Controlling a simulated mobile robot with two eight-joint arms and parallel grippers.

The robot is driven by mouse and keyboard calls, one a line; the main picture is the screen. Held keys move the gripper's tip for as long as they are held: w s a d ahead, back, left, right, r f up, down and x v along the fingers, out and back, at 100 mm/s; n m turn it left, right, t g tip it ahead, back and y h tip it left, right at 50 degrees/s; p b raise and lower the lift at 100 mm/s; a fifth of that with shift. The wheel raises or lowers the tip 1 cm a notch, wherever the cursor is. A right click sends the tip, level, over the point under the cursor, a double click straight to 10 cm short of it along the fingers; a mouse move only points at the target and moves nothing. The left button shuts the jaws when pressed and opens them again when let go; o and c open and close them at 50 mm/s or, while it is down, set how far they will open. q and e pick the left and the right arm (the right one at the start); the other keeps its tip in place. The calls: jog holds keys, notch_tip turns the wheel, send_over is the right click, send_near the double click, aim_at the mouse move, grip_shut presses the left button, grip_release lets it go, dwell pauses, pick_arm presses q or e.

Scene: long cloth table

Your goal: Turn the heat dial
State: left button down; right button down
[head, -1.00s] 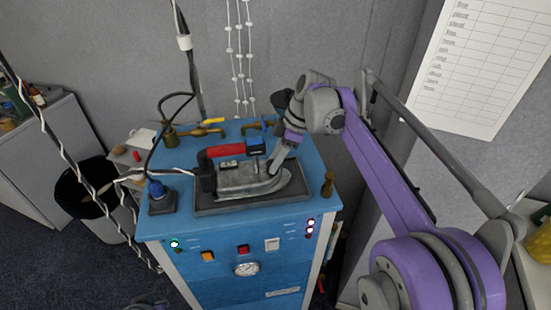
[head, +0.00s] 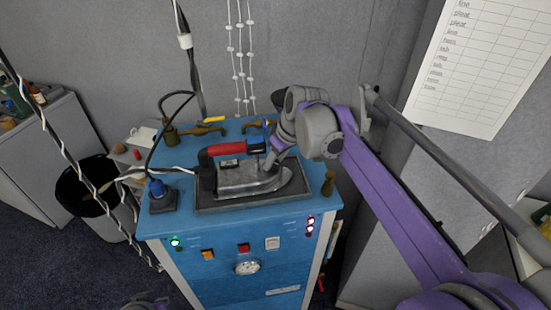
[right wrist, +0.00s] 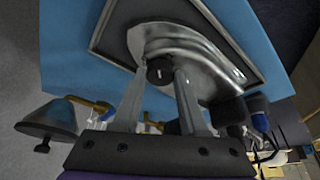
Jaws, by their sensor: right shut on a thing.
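A clothes iron (head: 245,178) with a red handle (head: 225,149) stands on a dark rest plate (head: 208,206) on top of a blue cabinet (head: 165,228). The heat dial (right wrist: 160,71) is a small black knob with a white mark on the iron, seen in the right wrist view. My right gripper (right wrist: 161,78) has a finger on either side of the dial and is shut on it. In the head view my right gripper (head: 271,160) reaches the iron's right side from above, and the dial is hidden there.
Brass valves (head: 202,130) stand behind, and a brass peg (head: 328,184) is at the right. The cabinet front has buttons and a gauge (head: 247,267). A black bin (head: 85,190) is at left.

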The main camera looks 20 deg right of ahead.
jog(key=shift+m, duration=0.6)
jog(key=shift+c, duration=2.2)
grip_release()
jog(key=v, duration=1)
jog(key=shift+s+a+r, duration=0.2)
jog(key=shift+s+r, duration=0.05)
jog(key=shift+r, duration=0.15)
